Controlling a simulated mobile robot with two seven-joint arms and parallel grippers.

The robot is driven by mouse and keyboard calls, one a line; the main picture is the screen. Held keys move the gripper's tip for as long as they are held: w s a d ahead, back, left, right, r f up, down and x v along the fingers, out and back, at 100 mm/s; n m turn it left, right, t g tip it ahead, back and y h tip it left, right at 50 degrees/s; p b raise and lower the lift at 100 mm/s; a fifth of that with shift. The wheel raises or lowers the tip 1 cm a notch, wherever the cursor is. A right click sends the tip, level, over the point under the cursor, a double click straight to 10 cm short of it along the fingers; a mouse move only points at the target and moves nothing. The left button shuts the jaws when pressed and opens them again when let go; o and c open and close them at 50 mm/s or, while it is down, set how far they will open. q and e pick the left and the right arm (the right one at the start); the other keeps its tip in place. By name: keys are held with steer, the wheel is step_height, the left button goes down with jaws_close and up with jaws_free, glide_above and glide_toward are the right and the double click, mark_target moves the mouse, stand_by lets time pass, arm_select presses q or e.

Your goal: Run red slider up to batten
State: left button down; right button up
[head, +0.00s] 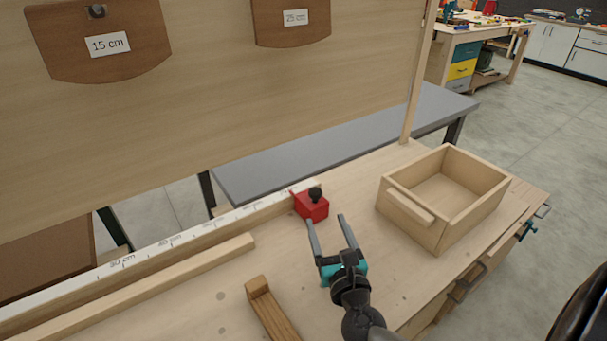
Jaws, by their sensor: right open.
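The red slider (312,207), a red block with a black knob on top, sits at the right end of the white marked ruler (170,238). A long pale wooden strip (130,289), which looks like the batten, lies along the bench in front of the ruler. Its right end stops short of the slider, with bare bench between them. My right gripper (326,220) is open and empty, its two fingers pointing at the slider from the near side. The left fingertip is close to the slider; I cannot tell whether they touch. My left gripper is not in view.
An open wooden box (460,215) stands on the bench to the right of my right gripper. A wooden piece with a raised end (272,310) lies at the left of it. A tall panel (220,90) with labelled wooden plates rises behind the ruler.

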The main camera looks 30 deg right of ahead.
mark_target(309, 199)
steer(key=x, duration=0.3)
steer(key=shift+w+d+r, duration=0.1)
steer(key=shift+w+d, duration=0.05)
steer(key=shift+w, duration=0.05)
steer(key=b+x, duration=0.1)
steer(key=x, duration=0.9)
steer(key=shift+w+d, duration=0.15)
steer(key=shift+w, duration=0.45)
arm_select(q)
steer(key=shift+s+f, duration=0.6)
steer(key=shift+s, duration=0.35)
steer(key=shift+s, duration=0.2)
arm_select(e)
jaws_close()
